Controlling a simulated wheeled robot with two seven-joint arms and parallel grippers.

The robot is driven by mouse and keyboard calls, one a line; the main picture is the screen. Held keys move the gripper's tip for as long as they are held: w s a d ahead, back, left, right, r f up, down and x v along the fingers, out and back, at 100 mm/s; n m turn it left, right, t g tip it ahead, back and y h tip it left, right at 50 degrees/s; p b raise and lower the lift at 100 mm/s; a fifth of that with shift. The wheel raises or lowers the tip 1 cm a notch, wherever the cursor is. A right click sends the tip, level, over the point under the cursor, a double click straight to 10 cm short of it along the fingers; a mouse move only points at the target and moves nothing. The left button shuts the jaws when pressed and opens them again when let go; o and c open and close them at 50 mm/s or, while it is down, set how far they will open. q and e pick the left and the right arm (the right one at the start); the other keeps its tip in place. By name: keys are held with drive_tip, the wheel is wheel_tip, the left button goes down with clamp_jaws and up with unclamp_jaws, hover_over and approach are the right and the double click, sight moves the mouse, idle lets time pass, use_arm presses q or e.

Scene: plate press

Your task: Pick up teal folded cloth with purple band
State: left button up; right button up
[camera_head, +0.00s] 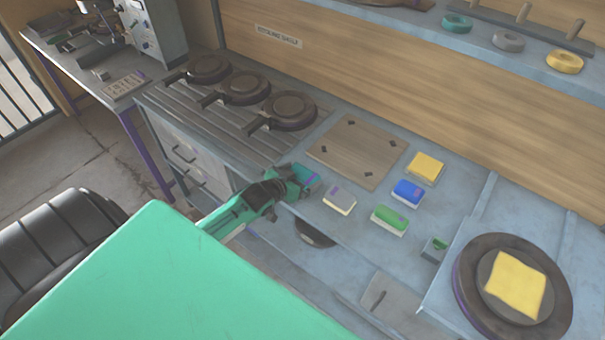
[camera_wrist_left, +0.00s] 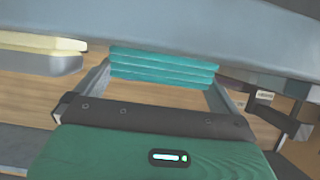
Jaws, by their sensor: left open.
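The teal folded cloth with a purple band (camera_head: 308,174) lies near the front edge of the worktop, left of the other folded cloths. My left gripper (camera_head: 291,182) comes in from the left and partly covers it. In the left wrist view the layered teal cloth (camera_wrist_left: 162,66) shows at the ends of the fingers of my left gripper (camera_wrist_left: 160,82), one finger towards each side. The fingers are open, and whether they touch the cloth cannot be told. The purple band is not visible in the wrist view. My right gripper is not in view.
Grey (camera_head: 339,200), green (camera_head: 390,217), blue (camera_head: 407,192) and yellow (camera_head: 426,165) folded cloths lie to the right. A wooden board (camera_head: 357,150) lies behind. Round dark pans (camera_head: 288,110) stand at back left. A round plate (camera_head: 561,300) holds a yellow cloth at right.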

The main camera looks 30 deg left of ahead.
use_arm(q)
drive_tip(key=shift+x, duration=1)
drive_tip(key=c, duration=0.6)
drive_tip(key=shift+r, duration=0.1)
